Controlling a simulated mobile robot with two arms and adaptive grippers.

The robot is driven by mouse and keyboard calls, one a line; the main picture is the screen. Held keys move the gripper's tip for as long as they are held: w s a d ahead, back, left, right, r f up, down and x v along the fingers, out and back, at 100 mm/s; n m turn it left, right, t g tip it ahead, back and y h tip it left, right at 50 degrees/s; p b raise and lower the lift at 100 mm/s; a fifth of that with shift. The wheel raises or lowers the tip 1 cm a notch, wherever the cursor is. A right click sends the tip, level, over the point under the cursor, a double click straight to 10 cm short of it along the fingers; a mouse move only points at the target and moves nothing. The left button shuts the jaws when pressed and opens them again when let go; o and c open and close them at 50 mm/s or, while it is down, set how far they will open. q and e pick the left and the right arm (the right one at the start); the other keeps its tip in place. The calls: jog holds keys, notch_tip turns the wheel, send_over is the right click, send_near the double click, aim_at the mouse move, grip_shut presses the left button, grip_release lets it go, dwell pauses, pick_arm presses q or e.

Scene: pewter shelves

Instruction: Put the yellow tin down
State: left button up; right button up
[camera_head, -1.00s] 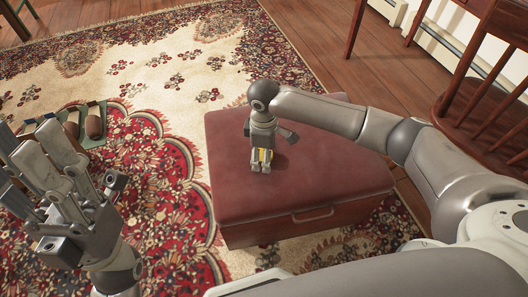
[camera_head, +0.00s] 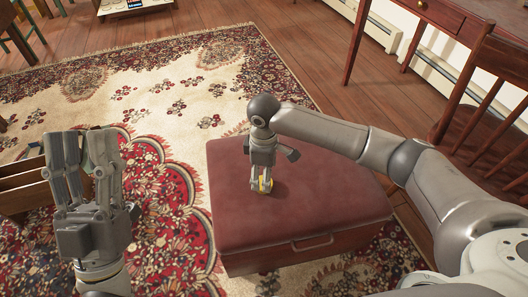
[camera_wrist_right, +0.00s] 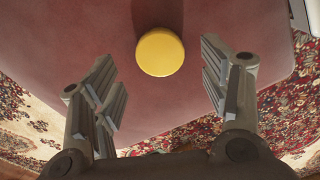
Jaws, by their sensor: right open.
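The yellow tin (camera_head: 265,184) is on the dark red padded top of the ottoman (camera_head: 335,205), mostly hidden by my right gripper in the head view. In the right wrist view the tin (camera_wrist_right: 160,52) shows as a plain round yellow top. My right gripper (camera_head: 262,187) points down over it. In the wrist view its fingers (camera_wrist_right: 165,85) are wide apart, with a gap between them and the tin, which lies just past the fingertips. My left gripper (camera_head: 82,145) is at the left of the head view, fingers raised and apart, empty.
A wooden crate (camera_head: 22,187) stands on the patterned rug (camera_head: 165,85) at the left, partly behind my left gripper. A wooden chair (camera_head: 490,100) and a table (camera_head: 450,22) are at the right. The ottoman top around the tin is clear.

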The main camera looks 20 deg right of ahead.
notch_tip(320, 180, up, 4)
jog(key=shift+f+p, duration=0.15)
jog(key=shift+p, duration=0.6)
jog(key=s+a+r+m+t+y+p, duration=0.1)
jog(key=a+r+t+y, duration=0.25)
jog(key=a, duration=0.45)
jog(key=s+a+r+m+t+y+p, duration=0.15)
jog(key=a+t+y, duration=0.3)
jog(key=a, duration=0.45)
pick_arm(q)
jog(key=w+f+g+y, duration=0.1)
jog(key=w+f+g, duration=0.2)
jog(key=f, duration=0.3)
jog(key=w+f+g+y+b, duration=0.1)
jog(key=w+f+g+y, duration=0.1)
jog(key=f+g, duration=0.3)
jog(key=shift+w+f, duration=0.45)
jog(key=shift+f, duration=0.2)
pick_arm(e)
jog(key=s+d+r+m+t+h, duration=0.2)
jog(key=d+r+m+t, duration=0.1)
jog(key=d+r+t, duration=0.2)
jog(key=s+d+r+m+t+h, duration=0.1)
jog(key=d+r+m+t, duration=0.3)
jog(key=d+r, duration=0.4)
jog(key=s+d+t, duration=0.1)
jog(key=d, duration=0.1)
jog(key=shift+s+d+r+h, duration=0.35)
jog(key=shift+s+d+h, duration=0.05)
